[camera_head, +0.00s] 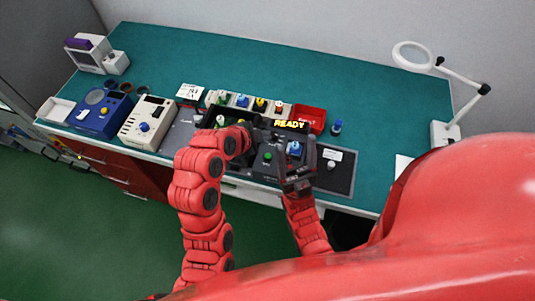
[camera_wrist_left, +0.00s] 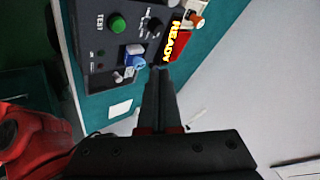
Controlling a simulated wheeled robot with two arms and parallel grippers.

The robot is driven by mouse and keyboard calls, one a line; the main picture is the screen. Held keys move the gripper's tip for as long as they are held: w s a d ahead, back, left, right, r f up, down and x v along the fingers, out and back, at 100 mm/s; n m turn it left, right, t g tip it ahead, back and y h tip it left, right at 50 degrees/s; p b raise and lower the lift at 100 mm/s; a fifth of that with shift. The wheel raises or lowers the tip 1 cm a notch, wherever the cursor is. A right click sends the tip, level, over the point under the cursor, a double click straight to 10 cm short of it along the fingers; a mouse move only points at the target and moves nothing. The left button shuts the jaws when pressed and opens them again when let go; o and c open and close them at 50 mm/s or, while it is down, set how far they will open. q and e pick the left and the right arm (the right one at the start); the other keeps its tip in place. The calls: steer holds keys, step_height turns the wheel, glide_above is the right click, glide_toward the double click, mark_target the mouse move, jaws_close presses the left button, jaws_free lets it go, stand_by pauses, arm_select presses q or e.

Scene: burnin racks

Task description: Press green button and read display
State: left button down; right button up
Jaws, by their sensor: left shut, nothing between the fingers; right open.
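The test unit is a dark panel (camera_head: 262,168) at the table's front edge. Its green button (camera_head: 268,155) is round, and in the left wrist view the green button (camera_wrist_left: 117,23) sits beside the word TEST. The display (camera_head: 291,125) reads READY in yellow; it also shows in the left wrist view (camera_wrist_left: 178,41). A blue-and-white part (camera_wrist_left: 135,57) sits on the panel. My left gripper (camera_wrist_left: 160,72) is shut and empty, its tips over the panel, apart from the button.
A blue device (camera_head: 104,114) and a cream device (camera_head: 147,123) stand to the left. Several coloured parts stand in a row behind the panel, with a red bin (camera_head: 308,114) at its right. A magnifier lamp (camera_head: 446,128) stands at right. The table's back (camera_head: 290,72) is clear.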

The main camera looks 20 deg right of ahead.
arm_select(q)
steer(key=f, duration=0.1)
glide_above(268, 156)
steer(key=a, duration=0.1)
steer(key=f, duration=0.5)
steer(key=shift+s+a+f, duration=0.1)
steer(key=shift+s, duration=0.1)
steer(key=shift+f+b, duration=0.75)
steer(key=shift+w+f+b, duration=0.1)
steer(key=shift+f+b, duration=0.3)
steer(key=shift+f, duration=0.05)
steer(key=shift+r, duration=0.1)
stand_by(0.5)
steer(key=shift+f+b, duration=0.45)
steer(key=shift+b, duration=0.3)
